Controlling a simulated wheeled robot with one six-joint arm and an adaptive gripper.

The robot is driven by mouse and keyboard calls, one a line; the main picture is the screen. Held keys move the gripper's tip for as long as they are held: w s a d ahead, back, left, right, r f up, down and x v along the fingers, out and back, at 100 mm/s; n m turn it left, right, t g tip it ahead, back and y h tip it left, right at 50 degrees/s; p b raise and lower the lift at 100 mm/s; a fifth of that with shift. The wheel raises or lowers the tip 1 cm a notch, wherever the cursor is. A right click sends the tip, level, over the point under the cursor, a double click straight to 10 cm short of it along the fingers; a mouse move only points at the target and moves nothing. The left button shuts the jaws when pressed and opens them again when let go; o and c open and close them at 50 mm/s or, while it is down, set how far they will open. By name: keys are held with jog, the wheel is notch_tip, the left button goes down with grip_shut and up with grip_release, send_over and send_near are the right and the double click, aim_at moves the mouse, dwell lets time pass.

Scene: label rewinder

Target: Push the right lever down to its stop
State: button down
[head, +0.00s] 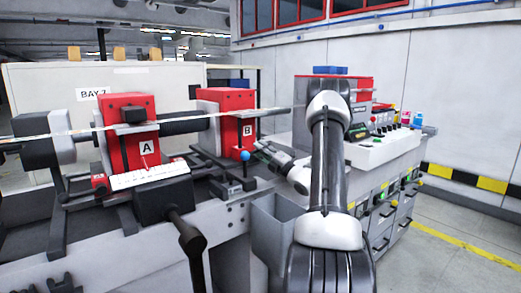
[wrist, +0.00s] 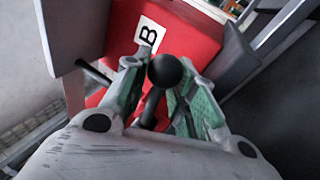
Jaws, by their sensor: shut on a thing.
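The red block marked B (head: 232,125) stands on the right part of the machine, and it fills the upper middle of the wrist view (wrist: 185,38). In the wrist view a lever with a round black knob (wrist: 166,70) stands in front of it, its dark stem running down between my fingers. My gripper (head: 260,150) is at the front right of block B in the head view. Its green-padded fingers (wrist: 160,92) sit on either side of the lever, shut on it. In the head view this black knob cannot be made out behind the gripper.
A blue ball on a stem (head: 244,156) stands just left of my gripper. The red block marked A (head: 135,145) is further left, with a black handle (head: 190,238) in front. A grey bin (head: 275,225) lies below my gripper. A control cabinet (head: 385,150) stands right.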

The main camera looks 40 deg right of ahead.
dwell(0.4)
jog(key=c, duration=1.2)
grip_release()
